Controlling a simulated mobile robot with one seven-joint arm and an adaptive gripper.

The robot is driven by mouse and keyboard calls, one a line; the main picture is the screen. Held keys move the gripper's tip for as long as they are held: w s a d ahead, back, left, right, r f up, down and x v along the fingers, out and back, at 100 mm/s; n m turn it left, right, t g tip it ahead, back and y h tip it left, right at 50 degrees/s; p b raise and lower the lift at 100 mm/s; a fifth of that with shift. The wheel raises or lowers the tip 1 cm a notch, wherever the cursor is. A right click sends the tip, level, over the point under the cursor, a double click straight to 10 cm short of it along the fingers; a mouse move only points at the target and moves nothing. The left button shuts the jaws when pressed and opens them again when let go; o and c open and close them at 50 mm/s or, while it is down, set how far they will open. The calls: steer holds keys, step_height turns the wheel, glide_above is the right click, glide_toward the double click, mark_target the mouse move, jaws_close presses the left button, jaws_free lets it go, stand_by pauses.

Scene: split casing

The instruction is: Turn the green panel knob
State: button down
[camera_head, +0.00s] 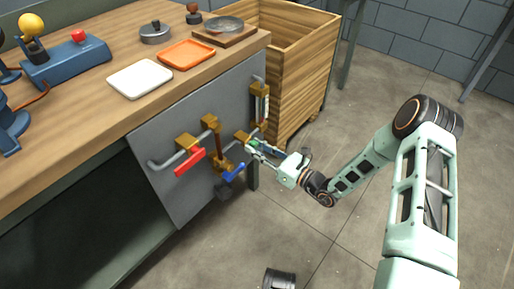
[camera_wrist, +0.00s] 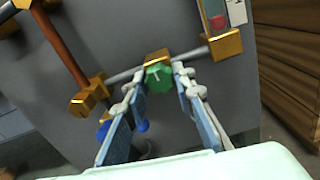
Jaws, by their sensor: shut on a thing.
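The green panel knob (camera_wrist: 158,77) sits on a brass valve body (camera_wrist: 157,57) on the grey panel, with a pale mark on its face. My gripper (camera_wrist: 160,78) reaches it from the front, with one finger on each side of the knob. The fingers are shut on it. In the head view my gripper (camera_head: 254,146) is at the right part of the panel, and only a little green (camera_head: 256,143) shows between the fingers.
A red lever (camera_head: 190,162) and a blue lever (camera_head: 234,172) stick out of the grey panel (camera_head: 180,206) left of my gripper. A brass-ended gauge (camera_head: 261,104) is above. The wooden bench (camera_head: 100,98) overhangs, and a wooden crate (camera_head: 301,75) stands behind.

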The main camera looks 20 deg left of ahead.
steer(key=n, duration=0.5)
steer(key=n+p, duration=0.1)
steer(key=n, duration=0.3)
steer(key=shift+d+n, duration=0.1)
steer(key=shift+n, duration=0.3)
steer(key=shift+w+n+p, duration=0.1)
steer(key=shift+n+p, duration=0.3)
steer(key=shift+n, duration=4.4)
steer(key=c, duration=1.6)
jaws_free()
steer(key=shift+r, duration=0.1)
steer(key=shift+d, duration=0.1)
